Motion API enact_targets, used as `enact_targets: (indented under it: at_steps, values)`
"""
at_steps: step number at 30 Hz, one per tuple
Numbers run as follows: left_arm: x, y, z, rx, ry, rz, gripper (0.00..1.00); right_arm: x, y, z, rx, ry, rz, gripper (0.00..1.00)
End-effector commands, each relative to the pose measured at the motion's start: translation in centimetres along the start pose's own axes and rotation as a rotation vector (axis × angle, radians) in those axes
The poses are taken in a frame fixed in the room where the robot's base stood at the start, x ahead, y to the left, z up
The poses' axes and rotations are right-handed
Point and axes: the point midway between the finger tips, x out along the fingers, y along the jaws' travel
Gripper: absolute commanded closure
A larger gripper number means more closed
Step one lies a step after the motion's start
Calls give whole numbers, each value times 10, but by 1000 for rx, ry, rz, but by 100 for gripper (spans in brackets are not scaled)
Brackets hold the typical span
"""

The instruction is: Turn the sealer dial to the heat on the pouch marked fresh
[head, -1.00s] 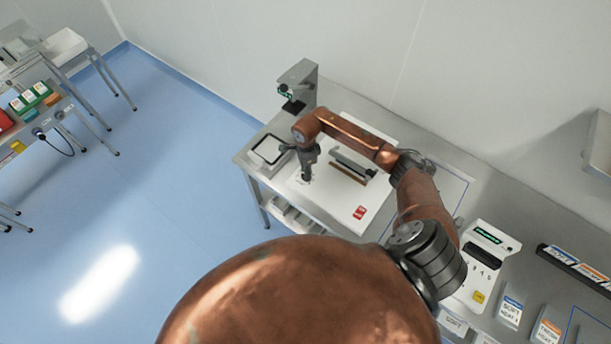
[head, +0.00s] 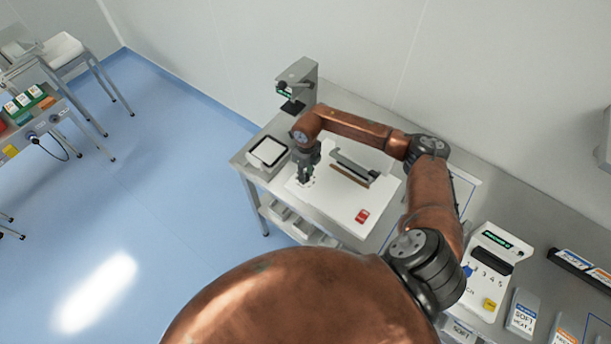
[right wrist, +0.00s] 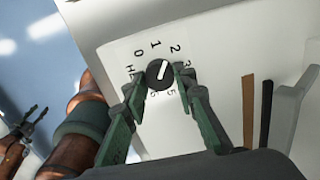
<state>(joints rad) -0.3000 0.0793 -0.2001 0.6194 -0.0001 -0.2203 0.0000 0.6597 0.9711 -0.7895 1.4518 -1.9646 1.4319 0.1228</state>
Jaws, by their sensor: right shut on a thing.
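The sealer dial (right wrist: 160,72) is a round black knob with a white pointer line, on a white panel with printed numbers around it. The pointer line runs roughly along the direction of the 2, with its other end towards the 6. My right gripper (right wrist: 158,78) has a finger on each side of the dial and is shut on it. In the head view my right gripper (head: 306,172) is over the left part of the white sealer (head: 330,205) and hides the dial. My left gripper (right wrist: 32,118) shows open at the lower left of the right wrist view. No pouch marked fresh is readable.
The sealer carries a dark bar (head: 355,168) and a red button (head: 362,216). A black-rimmed tray (head: 267,152) stands left of it. Blue floor (head: 150,190) is clear.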

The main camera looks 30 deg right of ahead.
Motion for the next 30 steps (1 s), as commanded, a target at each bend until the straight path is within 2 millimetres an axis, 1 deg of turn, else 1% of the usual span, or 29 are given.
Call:
enact_targets:
  at_steps: [15,30]
  values:
    - [8,0,1,0,0,0,60,0,0,-1,489,-7,-2,99]
    - [8,0,1,0,0,0,60,-1,1,0,965,-17,-2,99]
